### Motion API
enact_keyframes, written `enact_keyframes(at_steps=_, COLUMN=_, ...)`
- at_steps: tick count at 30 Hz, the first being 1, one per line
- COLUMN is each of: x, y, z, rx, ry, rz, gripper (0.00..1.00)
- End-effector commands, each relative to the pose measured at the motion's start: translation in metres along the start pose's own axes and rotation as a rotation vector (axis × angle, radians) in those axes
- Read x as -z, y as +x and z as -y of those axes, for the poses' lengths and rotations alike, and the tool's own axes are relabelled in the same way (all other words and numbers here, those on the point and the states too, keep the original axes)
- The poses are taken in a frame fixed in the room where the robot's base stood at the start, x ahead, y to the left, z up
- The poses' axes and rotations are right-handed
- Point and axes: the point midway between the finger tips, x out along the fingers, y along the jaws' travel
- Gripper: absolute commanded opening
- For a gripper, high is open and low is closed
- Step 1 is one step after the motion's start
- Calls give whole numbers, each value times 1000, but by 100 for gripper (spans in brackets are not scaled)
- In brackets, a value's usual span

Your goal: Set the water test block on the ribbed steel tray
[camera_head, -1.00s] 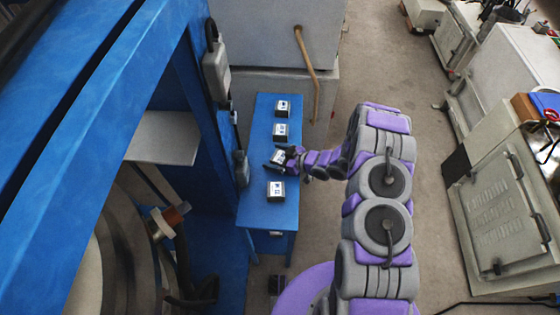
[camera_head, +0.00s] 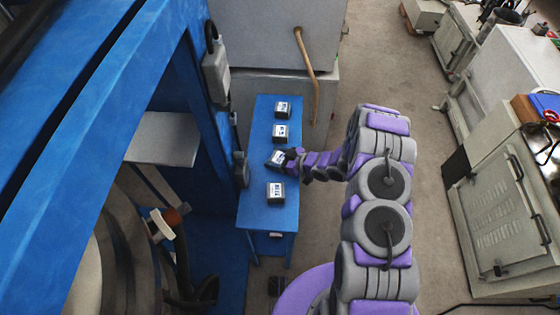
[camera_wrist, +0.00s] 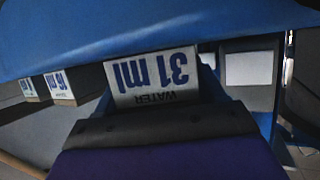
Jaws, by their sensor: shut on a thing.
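My gripper (camera_head: 286,160) is shut on a small white-and-black block (camera_head: 277,157) at the blue table, reaching in from the right. In the wrist view this block (camera_wrist: 152,75) shows a white face reading "31 ml" and "WATER", upside down. The dark gripper (camera_wrist: 155,122) covers its near side. I cannot tell whether the block touches the table top. I cannot make out a ribbed steel tray in either view.
On the blue table (camera_head: 258,210) stand other labelled blocks: two behind (camera_head: 282,109) (camera_head: 280,132) and one in front (camera_head: 276,192). A blue machine frame (camera_head: 110,120) with a pale flat shelf (camera_head: 165,138) is at left. Grey cabinets (camera_head: 500,215) stand at right.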

Motion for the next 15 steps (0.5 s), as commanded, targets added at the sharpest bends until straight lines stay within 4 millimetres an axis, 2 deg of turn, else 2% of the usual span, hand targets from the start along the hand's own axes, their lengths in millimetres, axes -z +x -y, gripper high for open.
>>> enact_keyframes(at_steps=1, x=-1, y=0, z=1, rx=1, ry=0, rz=3, gripper=22)
enact_keyframes(at_steps=3, x=-1, y=0, z=1, rx=1, ry=1, rz=3, gripper=15)
enact_keyframes(at_steps=10, x=0, y=-1, z=0, rx=1, ry=1, rz=4, gripper=15)
enact_keyframes(at_steps=15, x=8, y=-4, z=0, rx=1, ry=0, rz=2, gripper=15)
